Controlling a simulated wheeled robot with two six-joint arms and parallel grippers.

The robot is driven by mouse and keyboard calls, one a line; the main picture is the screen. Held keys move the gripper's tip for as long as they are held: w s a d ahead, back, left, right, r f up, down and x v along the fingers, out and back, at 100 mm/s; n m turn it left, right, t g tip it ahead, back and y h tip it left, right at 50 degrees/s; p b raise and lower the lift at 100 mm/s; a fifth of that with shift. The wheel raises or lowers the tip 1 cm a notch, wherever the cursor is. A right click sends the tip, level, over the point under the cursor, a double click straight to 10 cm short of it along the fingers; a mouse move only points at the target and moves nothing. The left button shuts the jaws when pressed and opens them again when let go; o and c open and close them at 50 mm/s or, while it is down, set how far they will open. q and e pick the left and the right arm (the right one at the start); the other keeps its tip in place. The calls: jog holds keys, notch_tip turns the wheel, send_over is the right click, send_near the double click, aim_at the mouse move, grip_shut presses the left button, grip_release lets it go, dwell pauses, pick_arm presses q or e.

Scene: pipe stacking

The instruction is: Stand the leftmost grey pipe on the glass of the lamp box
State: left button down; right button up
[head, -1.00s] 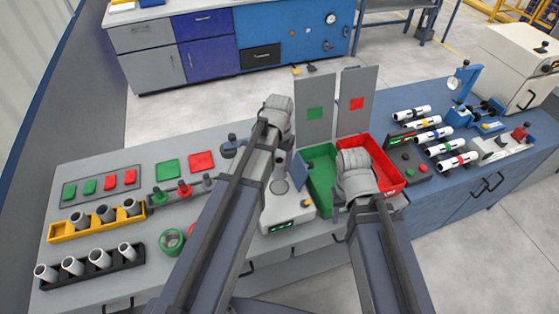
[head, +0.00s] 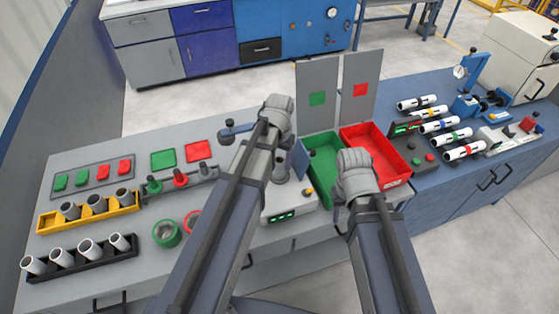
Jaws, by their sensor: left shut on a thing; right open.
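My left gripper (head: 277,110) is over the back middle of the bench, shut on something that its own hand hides. The yellow rack (head: 88,213) on the left holds grey pipes, with the leftmost of those showing (head: 70,210) standing next to an empty slot at the left end. I cannot clearly identify the lamp box or its glass. A white box with a green display (head: 281,216) stands under my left arm, partly hidden. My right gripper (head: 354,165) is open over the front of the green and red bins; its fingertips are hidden.
A black rack (head: 80,258) holds several white pipes in front of the yellow rack. A green ring (head: 166,234) lies nearby. The green bin (head: 322,165) and red bin (head: 385,150) stand before two upright panels. Banded white pipes (head: 440,125) lie at right.

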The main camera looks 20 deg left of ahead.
pick_arm(q)
jog(key=shift+f+b, duration=0.6)
jog(key=shift+f, duration=0.05)
dwell(0.6)
jog(key=shift+c, duration=0.2)
grip_release()
jog(key=shift+r, duration=0.2)
notch_tip(320, 180, up, 8)
jog(key=p, duration=0.8)
jog(key=shift+f, duration=0.2)
jog(key=s+d+f+m+y+b, duration=0.1)
jog(key=s+d+b, duration=0.1)
jog(key=s+d, duration=0.8)
jog(key=s, duration=0.4)
jog(key=shift+s+d+f+m, duration=0.15)
jog(key=shift+d+f+m, duration=0.15)
jog(key=shift+f, duration=0.1)
